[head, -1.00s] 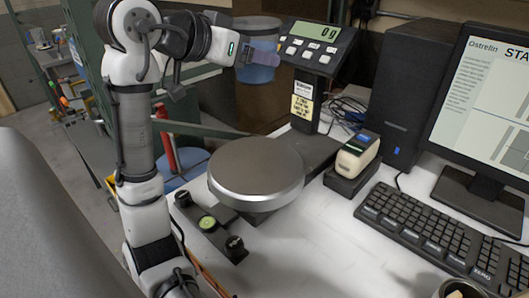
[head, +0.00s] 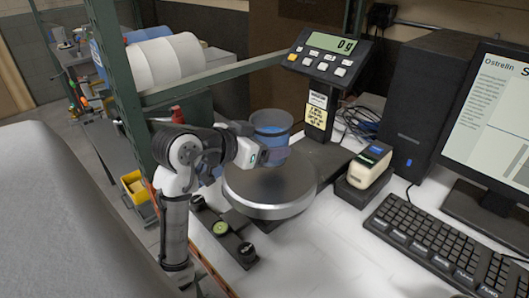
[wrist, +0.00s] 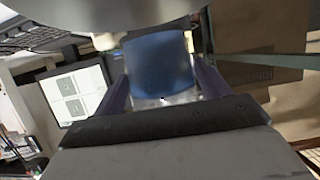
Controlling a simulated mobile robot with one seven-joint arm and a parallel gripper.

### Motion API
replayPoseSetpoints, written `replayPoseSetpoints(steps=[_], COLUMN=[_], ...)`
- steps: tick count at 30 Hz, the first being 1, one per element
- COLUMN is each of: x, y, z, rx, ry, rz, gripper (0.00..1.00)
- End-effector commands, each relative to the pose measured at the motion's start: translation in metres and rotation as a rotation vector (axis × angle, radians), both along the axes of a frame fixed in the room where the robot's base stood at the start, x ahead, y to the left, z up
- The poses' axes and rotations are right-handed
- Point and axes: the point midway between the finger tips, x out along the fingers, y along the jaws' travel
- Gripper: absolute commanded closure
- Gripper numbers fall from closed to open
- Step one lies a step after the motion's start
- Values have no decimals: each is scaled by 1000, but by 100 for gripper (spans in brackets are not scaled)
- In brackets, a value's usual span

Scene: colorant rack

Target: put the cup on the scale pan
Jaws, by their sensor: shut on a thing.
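The scale pan (head: 270,192) is a round, bare metal disc. The cup hides part of its far rim. I cannot tell from this view how high the cup is above the pan. In the wrist view the blue cup (wrist: 160,66) sits between the two fingers. The scale display (head: 331,43) reads 0 g.
The display post (head: 318,108) rises behind the pan. A green rack beam (head: 215,77) runs behind my arm.

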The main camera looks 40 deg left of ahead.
Motion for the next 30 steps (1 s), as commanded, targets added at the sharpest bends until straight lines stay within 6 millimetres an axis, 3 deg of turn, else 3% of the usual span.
replayPoseSetpoints(steps=[7, 20, 21, 25, 30], x=[-1, 0, 0, 0, 0], y=[0, 0, 0, 0, 0], z=[-29, -37, -36, -35, -35], rx=[-2, -1, -1, -1, -1], ry=[-1, -2, 0, 0, 0], rz=[2, 0, 0, 0, 0], gripper=[59, 59, 21, 4, 3])
